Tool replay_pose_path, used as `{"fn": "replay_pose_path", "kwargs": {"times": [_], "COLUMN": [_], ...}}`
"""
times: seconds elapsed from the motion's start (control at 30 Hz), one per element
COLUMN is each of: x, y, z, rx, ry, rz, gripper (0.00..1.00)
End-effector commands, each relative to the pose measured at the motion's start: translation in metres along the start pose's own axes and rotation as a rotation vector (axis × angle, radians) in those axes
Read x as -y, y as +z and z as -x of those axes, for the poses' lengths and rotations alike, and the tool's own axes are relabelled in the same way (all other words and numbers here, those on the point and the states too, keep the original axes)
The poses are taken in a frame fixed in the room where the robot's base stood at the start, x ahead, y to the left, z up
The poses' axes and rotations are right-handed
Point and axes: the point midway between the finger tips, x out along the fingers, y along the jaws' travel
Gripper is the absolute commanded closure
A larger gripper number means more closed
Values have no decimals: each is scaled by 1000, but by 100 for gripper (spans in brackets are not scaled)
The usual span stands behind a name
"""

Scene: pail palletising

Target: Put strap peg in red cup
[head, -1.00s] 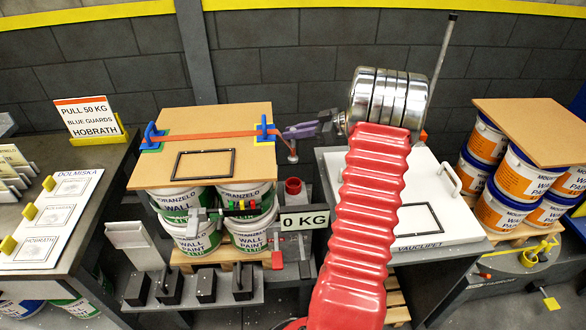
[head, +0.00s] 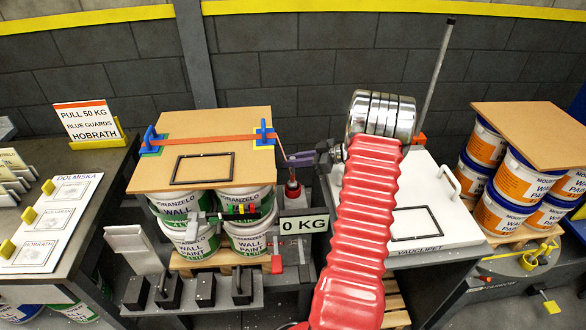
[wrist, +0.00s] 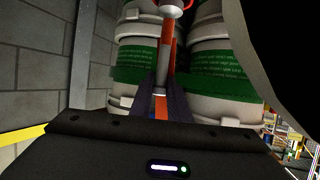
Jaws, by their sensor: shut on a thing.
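My gripper (head: 299,159) has purple fingers and is beside the right edge of the strapped pail stack, above the red cup (head: 293,193). It is shut on the strap peg (wrist: 168,62), a thin grey rod between the fingers in the wrist view. In the head view the peg (head: 291,173) points down at the cup's mouth. In the wrist view its far end meets a red rim at the top edge. I cannot tell how deep the end sits. An orange strap (head: 210,139) crosses the board between two blue guards.
The board (head: 145,177) lies on white and green pails (head: 247,238). A white-topped table (head: 440,195) is to the right, and a dark bench with cards (head: 72,190) to the left.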

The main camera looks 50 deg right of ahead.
Motion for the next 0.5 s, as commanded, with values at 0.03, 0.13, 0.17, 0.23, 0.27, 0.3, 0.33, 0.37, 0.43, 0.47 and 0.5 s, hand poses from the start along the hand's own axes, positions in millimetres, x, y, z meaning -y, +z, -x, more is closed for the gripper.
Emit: {"fn": "replay_pose_path", "kwargs": {"times": [0.03, 0.13, 0.17, 0.23, 0.27, 0.3, 0.33, 0.37, 0.43, 0.47, 0.5], "x": [0, 0, 0, 0, 0, 0, 0, 0, 0, 0, 0], "y": [6, 18, 22, 28, 29, 30, 31, 31, 30, 30, 30], "z": [-3, -8, -9, -12, -13, -13, -13, -13, -13, -13, -13], "rx": [0, 0, 0, 0, 0, 0, 0, 0, 0, 0, 0], "ry": [-1, -2, -2, -1, -1, 0, 0, 0, 0, 0, 0], "rz": [-3, -3, -3, -1, -1, 0, 0, 0, 1, 1, 1], "gripper": [100, 100, 100, 100, 100, 100, 100, 100, 100, 100, 100]}}
